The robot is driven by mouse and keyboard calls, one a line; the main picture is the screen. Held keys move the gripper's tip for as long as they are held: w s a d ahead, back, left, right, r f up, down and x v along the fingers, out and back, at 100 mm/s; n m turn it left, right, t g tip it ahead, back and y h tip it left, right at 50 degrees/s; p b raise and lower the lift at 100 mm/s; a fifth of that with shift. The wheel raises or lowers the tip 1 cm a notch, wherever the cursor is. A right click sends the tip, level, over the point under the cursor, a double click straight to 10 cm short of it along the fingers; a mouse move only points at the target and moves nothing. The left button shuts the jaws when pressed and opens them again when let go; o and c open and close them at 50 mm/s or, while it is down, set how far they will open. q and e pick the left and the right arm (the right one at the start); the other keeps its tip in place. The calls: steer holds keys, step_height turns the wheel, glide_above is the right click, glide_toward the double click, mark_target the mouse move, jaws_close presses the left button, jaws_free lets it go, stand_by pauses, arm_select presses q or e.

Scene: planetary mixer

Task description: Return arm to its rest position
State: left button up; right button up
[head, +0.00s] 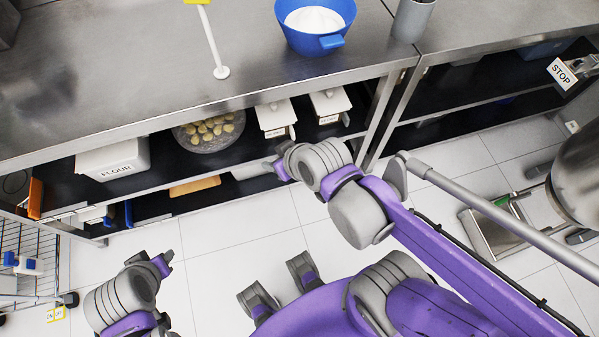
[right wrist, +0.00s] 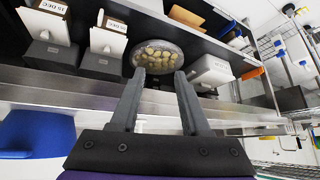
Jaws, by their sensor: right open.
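My right arm reaches in from the right in the head view, its purple link running up to a grey wrist in front of the table's lower shelf. My right gripper (head: 272,166) is at the shelf's front edge, partly hidden behind its wrist. In the right wrist view the right gripper (right wrist: 158,76) is open, with two dark fingers apart and nothing between them. A round tray of yellowish dough pieces (right wrist: 157,58) lies beyond the fingertips. My left gripper (head: 164,262) is low at the left over the floor; its jaws cannot be made out.
The steel table (head: 130,75) carries a blue bowl (head: 316,39) of white powder. The lower shelf holds a flour bin (head: 112,158), the dough tray (head: 207,146) and two labelled white bins. A wire rack (head: 30,265) stands left, mixer equipment (head: 580,180) right. Tiled floor (head: 225,225) lies between.

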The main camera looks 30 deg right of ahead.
steer(key=s+d+f+m+g+h, duration=0.1)
steer(key=s+d+f+g, duration=0.1)
steer(key=s, duration=0.3)
steer(key=shift+s+d+f, duration=0.3)
steer(key=shift+d, duration=0.1)
steer(key=shift+r, duration=0.1)
steer(key=r+p, duration=0.1)
steer(key=w+r+p, duration=0.1)
steer(key=r+p, duration=0.1)
steer(key=shift+r, duration=0.25)
steer(key=shift+s, duration=0.1)
